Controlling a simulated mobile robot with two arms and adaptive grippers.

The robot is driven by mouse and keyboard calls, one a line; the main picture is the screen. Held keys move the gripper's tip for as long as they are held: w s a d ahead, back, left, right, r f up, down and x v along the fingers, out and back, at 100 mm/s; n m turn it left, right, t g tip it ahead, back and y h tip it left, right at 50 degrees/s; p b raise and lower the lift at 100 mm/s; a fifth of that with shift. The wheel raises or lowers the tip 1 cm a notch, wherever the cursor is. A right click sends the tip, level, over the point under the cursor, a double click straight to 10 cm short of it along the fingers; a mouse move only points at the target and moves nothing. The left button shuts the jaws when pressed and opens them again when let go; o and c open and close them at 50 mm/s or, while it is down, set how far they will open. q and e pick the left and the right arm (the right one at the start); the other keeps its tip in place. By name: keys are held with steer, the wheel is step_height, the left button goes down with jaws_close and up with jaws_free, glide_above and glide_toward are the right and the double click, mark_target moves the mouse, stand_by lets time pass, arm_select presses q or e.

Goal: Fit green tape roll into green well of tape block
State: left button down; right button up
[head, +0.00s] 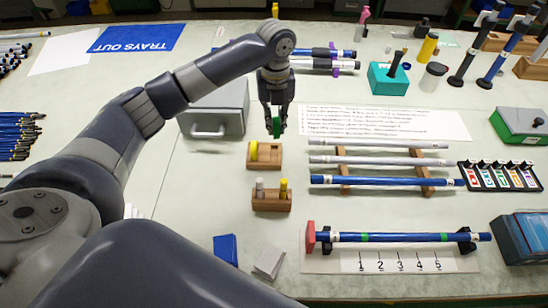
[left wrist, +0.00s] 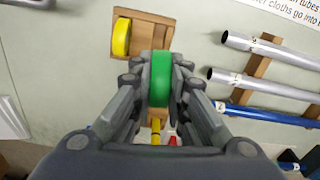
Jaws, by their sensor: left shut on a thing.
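The green tape roll (head: 276,127) is held upright between the fingers of my left gripper (head: 276,119), above the bench. The roll also shows in the left wrist view (left wrist: 161,80), with grey fingers on both sides. The wooden tape block (head: 264,167) lies on the bench just below and to the left of the roll in the head view. A yellow tape roll (head: 254,150) sits in its left well, and the right well looks empty. In the left wrist view the block (left wrist: 150,16) is partly hidden behind the gripper. My right gripper is not in view.
A wooden holder (head: 271,205) with a grey and a yellow piece stands in front of the block. Rods lie on a wooden rack (head: 425,184) to the right. A grey box (head: 215,112) is at the left. A blue rod (head: 390,237) rests in a numbered fixture.

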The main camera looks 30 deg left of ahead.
arm_select(q)
steer(key=shift+w+a+f+m, duration=0.15)
steer(key=shift+a+f+m, duration=0.15)
steer(key=shift+m, duration=0.3)
steer(key=shift+f, duration=0.25)
step_height(320, 180, down, 5)
steer(key=shift+f+p, duration=0.15)
steer(key=shift+p, duration=0.4)
step_height(320, 180, down, 4)
steer(key=shift+f+p, duration=0.15)
steer(key=shift+p, duration=0.2)
steer(key=shift+f, duration=0.1)
steer(key=shift+f, duration=0.1)
steer(key=c, duration=1.6)
jaws_free()
steer(key=shift+o, duration=0.2)
